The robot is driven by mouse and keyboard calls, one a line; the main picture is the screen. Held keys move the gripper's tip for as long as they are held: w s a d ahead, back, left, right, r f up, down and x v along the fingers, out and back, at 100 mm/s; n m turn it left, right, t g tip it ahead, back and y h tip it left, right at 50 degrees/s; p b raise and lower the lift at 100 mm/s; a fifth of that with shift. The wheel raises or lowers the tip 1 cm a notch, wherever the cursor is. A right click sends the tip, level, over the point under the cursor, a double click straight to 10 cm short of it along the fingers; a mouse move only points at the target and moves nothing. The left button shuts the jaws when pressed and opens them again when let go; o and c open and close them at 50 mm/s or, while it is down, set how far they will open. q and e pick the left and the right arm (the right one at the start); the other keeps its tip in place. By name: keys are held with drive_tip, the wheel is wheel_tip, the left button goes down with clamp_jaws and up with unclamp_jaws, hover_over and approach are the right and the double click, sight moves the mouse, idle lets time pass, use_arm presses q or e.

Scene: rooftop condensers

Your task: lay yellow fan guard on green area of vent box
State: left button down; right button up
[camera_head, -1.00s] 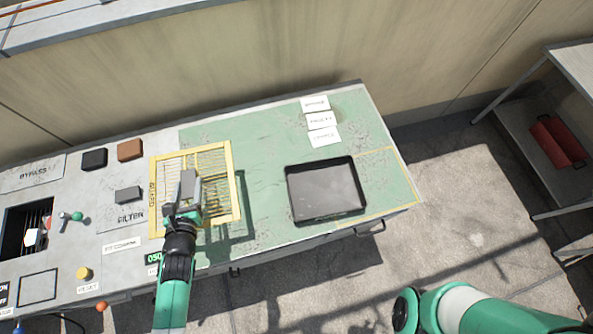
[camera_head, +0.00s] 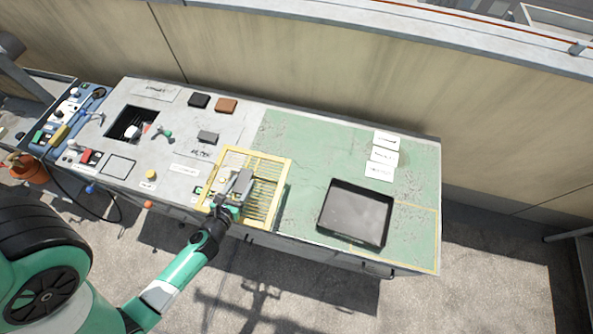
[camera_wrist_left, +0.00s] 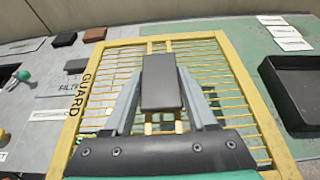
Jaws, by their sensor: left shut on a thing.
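The yellow fan guard (camera_head: 256,153) is a square slatted frame with GUARD lettered on its left side in the left wrist view (camera_wrist_left: 229,60). My left gripper (camera_head: 240,184) is shut on its middle and hides part of the slats. The guard appears a little above the vent box (camera_head: 185,140), over the line between its grey part and green area (camera_head: 310,150). A shadow lies beside its right edge. My right gripper is not in view.
A black tray (camera_head: 356,212) stands on the green area, with white labels (camera_head: 382,157) behind it. The green between guard and tray is clear. Black (camera_head: 199,100), brown (camera_head: 226,105) and grey (camera_head: 208,137) blocks sit on the grey part.

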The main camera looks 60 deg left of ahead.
sight(263, 179)
use_arm(q)
drive_tip(key=w+f+b, duration=0.1)
drive_tip(key=w, duration=0.2)
drive_tip(key=w+a+f+b, duration=0.1)
drive_tip(key=w, duration=0.2)
drive_tip(key=w+f+b, duration=0.1)
drive_tip(key=w+f, duration=0.1)
drive_tip(key=shift+w+a+f+b, duration=0.1)
drive_tip(key=shift+w+a+b, duration=0.1)
drive_tip(key=shift+w+b, duration=0.2)
drive_tip(key=w+f+b, duration=0.2)
drive_tip(key=f, duration=0.1)
drive_tip(key=w+f+b, duration=0.1)
drive_tip(key=shift+w+a+f, duration=0.3)
drive_tip(key=shift+w, duration=0.25)
drive_tip(key=f+b, duration=0.4)
drive_tip(key=shift+w+a+f, duration=0.1)
drive_tip(key=shift+w+f, duration=0.1)
drive_tip(key=shift+w, duration=0.2)
drive_tip(key=shift+s+r, duration=0.1)
drive_tip(key=shift+r, duration=0.1)
drive_tip(key=shift+f, duration=0.15)
drive_tip(key=shift+c, duration=1)
unclamp_jaws()
